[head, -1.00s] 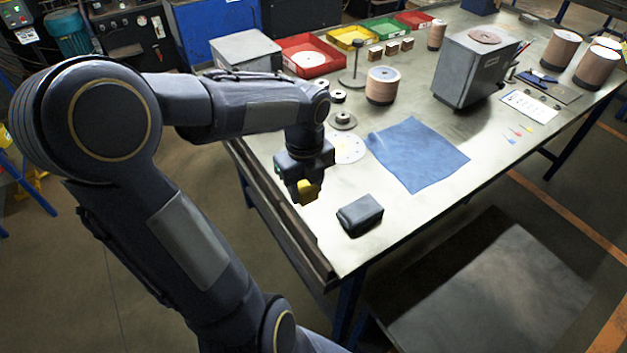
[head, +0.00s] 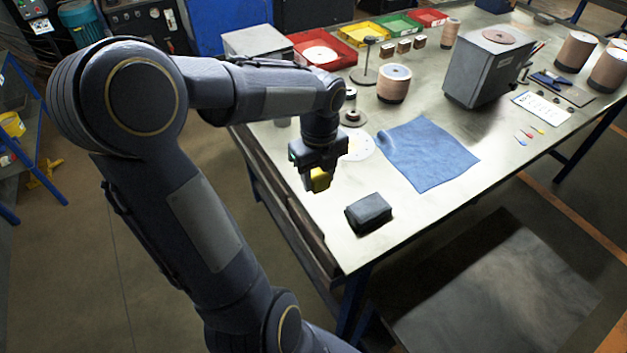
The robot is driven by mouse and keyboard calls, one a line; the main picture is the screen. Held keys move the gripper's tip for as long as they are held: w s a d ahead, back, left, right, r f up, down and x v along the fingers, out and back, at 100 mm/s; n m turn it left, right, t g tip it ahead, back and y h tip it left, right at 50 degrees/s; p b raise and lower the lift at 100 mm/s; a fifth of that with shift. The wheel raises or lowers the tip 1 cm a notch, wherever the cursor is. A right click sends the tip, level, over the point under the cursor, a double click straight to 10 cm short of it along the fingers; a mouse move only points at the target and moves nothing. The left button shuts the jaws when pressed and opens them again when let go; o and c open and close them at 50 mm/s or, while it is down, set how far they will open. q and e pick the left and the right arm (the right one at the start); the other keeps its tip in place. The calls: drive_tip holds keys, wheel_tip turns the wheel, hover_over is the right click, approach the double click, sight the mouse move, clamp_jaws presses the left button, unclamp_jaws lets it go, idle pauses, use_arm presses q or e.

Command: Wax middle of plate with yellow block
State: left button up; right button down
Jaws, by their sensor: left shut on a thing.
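My left gripper (head: 318,184) points down over the near left part of the table and is shut on the yellow block (head: 321,180). The block shows below and between the fingers. A pale round plate (head: 358,147) lies flat on the table, just behind and right of the gripper. The gripper and wrist hide its left part. The block appears in front of the plate in the picture, apart from it. My right gripper is out of view.
A blue cloth (head: 428,155) lies right of the plate. A dark grey block (head: 369,213) sits near the front edge. A spool (head: 394,84), a stand (head: 365,68) and a grey box (head: 487,70) stand farther back. The table (head: 440,215) is bare at front right.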

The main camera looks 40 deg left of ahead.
use_arm(q)
drive_tip(key=p, duration=0.4)
hover_over(333, 188)
idle(0.4)
drive_tip(key=shift+f+b, duration=3.95)
drive_tip(key=shift+f, duration=2)
drive_tip(key=shift+f+b, duration=0.35)
drive_tip(key=shift+f, duration=0.25)
drive_tip(key=o, duration=0.5)
drive_tip(key=shift+c, duration=0.2)
drive_tip(key=shift+o, duration=0.5)
drive_tip(key=shift+r, duration=0.2)
